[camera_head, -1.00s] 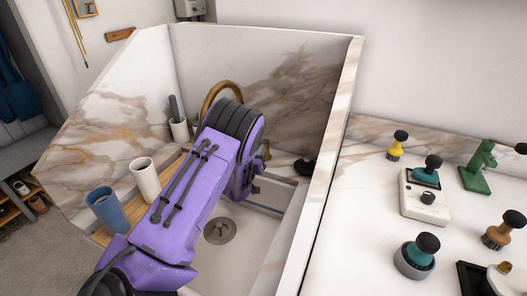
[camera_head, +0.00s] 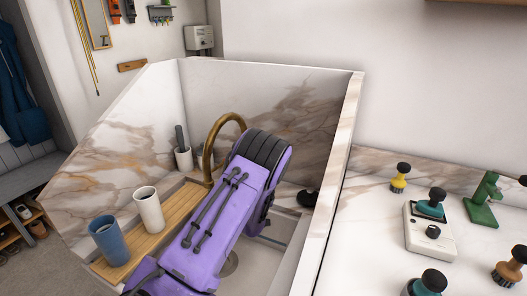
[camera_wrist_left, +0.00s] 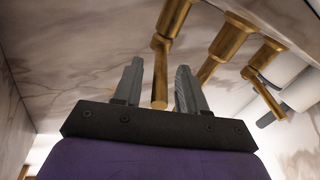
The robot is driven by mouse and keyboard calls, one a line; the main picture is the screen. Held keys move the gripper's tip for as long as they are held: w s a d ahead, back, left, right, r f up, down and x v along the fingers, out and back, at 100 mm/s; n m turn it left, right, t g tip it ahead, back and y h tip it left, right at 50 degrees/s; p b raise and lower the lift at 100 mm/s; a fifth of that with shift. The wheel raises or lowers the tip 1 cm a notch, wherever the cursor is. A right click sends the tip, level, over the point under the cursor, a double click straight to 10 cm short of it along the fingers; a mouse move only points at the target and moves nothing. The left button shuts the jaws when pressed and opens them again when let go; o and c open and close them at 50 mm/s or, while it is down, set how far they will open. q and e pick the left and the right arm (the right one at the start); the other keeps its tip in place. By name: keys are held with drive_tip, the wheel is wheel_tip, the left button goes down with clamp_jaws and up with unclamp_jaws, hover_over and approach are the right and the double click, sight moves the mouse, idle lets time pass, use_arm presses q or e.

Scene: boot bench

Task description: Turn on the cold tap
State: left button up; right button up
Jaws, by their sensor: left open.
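The brass tap has a curved spout (camera_head: 222,122) at the back of the marble-walled sink in the head view. My purple left arm reaches over the sink and hides the tap's handles and my left gripper there. In the left wrist view the left gripper (camera_wrist_left: 159,88) is open, with a brass lever handle (camera_wrist_left: 160,75) between its two grey fingers. I cannot tell whether a finger touches it. A second brass lever handle (camera_wrist_left: 268,95) is to the right, beyond the middle brass pipe (camera_wrist_left: 215,60). No hot or cold mark is visible. My right gripper is not in view.
A wooden board (camera_head: 160,230) holds a blue cup (camera_head: 109,240) and a white cup (camera_head: 149,209), left of my arm. A white holder (camera_head: 184,158) stands behind them. The sink's right wall (camera_head: 335,190) separates it from a counter with several brushes and a green stand (camera_head: 484,200).

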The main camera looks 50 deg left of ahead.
use_arm(q)
drive_tip(key=b+v, duration=0.2)
drive_tip(key=v, duration=0.8)
drive_tip(key=shift+d, duration=0.2)
drive_tip(key=shift+s, duration=0.2)
